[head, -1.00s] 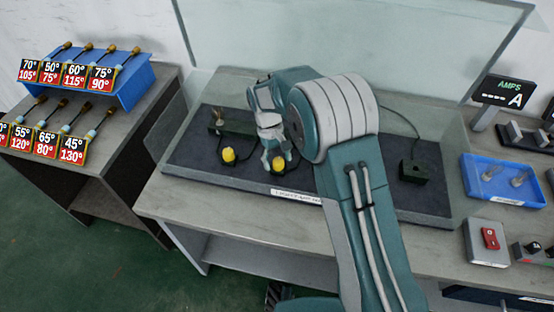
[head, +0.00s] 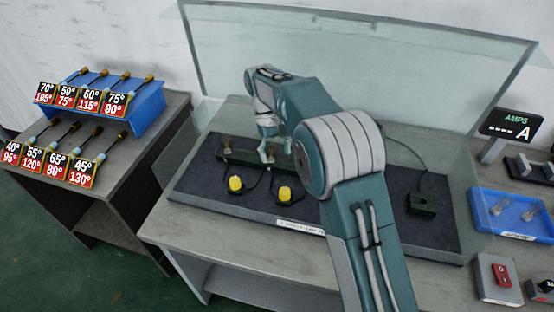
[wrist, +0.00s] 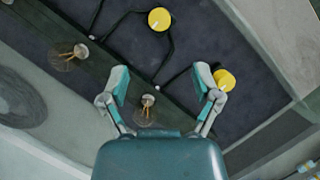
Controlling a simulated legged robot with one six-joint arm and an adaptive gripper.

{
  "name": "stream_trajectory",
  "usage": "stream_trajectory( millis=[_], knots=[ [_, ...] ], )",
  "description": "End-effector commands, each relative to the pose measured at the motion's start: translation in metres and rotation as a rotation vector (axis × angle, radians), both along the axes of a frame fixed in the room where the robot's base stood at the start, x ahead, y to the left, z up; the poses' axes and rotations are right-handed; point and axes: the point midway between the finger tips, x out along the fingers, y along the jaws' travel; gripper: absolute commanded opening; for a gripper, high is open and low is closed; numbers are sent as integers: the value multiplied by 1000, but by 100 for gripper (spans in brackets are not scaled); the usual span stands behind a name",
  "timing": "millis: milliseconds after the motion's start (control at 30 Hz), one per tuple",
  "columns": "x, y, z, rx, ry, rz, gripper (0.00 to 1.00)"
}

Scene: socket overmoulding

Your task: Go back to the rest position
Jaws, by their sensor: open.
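My gripper (wrist: 160,90) is open in the wrist view, its two fingers spread wide with nothing between the tips. A small brass-coloured socket piece (wrist: 147,101) shows below and between the fingers, apart from them as far as I can tell. In the head view my gripper (head: 268,153) hangs over the back of the dark mat, close to the dark green block (head: 238,156). Two yellow knobs (head: 235,184) (head: 285,193) with black cables stand in front of it. My arm hides part of the mat.
A raised clear cover (head: 330,60) stands behind the bench. A blue tray (head: 485,195), a red switch (head: 502,275) and an AMPS display (head: 515,124) are at right. A black box (head: 422,204) sits on the mat's right.

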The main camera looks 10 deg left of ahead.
Motion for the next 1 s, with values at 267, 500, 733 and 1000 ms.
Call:
stream_trajectory(
  millis=[267, 500, 733, 1000],
  knots=[
    [0, 0, 0, 0, 0, 0, 81],
    [-1, -11, 15, 15, -25, -21, 81],
    [-15, -57, 67, 70, -128, -104, 81],
    [-46, -110, 117, 130, -258, -207, 81]
  ],
)
